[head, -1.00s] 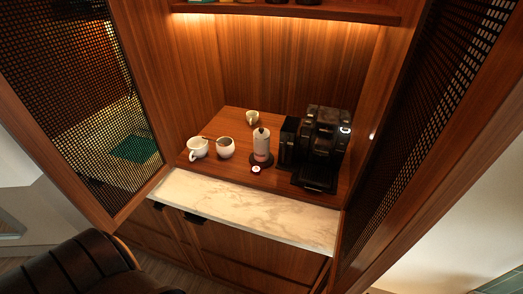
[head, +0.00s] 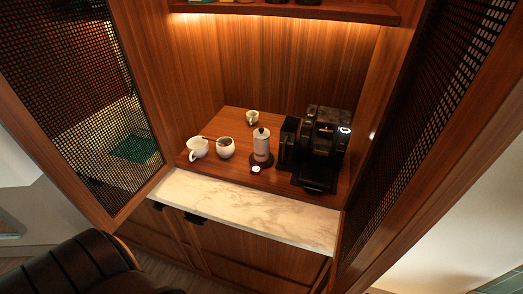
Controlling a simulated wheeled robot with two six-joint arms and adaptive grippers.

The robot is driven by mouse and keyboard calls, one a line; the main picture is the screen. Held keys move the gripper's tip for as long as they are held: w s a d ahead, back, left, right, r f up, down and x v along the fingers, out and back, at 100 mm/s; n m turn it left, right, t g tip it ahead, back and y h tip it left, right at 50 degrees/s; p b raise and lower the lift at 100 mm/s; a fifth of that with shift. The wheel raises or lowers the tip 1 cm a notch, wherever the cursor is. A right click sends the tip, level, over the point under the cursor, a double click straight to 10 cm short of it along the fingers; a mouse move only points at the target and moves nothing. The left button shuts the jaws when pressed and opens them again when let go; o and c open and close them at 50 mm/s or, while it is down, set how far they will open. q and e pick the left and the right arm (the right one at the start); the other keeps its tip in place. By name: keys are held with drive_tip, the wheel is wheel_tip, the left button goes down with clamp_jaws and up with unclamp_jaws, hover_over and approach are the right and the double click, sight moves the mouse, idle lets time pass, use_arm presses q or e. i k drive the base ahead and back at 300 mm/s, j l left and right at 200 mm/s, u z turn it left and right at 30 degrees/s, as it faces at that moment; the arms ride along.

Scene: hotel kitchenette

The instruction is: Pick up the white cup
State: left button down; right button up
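A white cup (head: 197,149) with a handle stands upright at the left front of the wooden counter in the open cabinet. A rounder white pot (head: 225,149) with a dark spoon or stick in it stands just to its right. A smaller pale cup (head: 252,117) stands farther back. I cannot tell from the picture alone which of these is meant. Neither of my grippers shows in the head view.
A pale cylindrical grinder or canister (head: 261,145) and a black coffee machine (head: 322,150) stand to the right. A marble ledge (head: 245,208) in front is clear. Mesh doors (head: 95,100) flank both sides. A dark leather chair (head: 85,268) is at lower left.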

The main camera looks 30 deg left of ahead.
sight(197, 151)
drive_tip(key=u, duration=1.6)
drive_tip(key=i+j, duration=0.1)
drive_tip(key=j, duration=1.2)
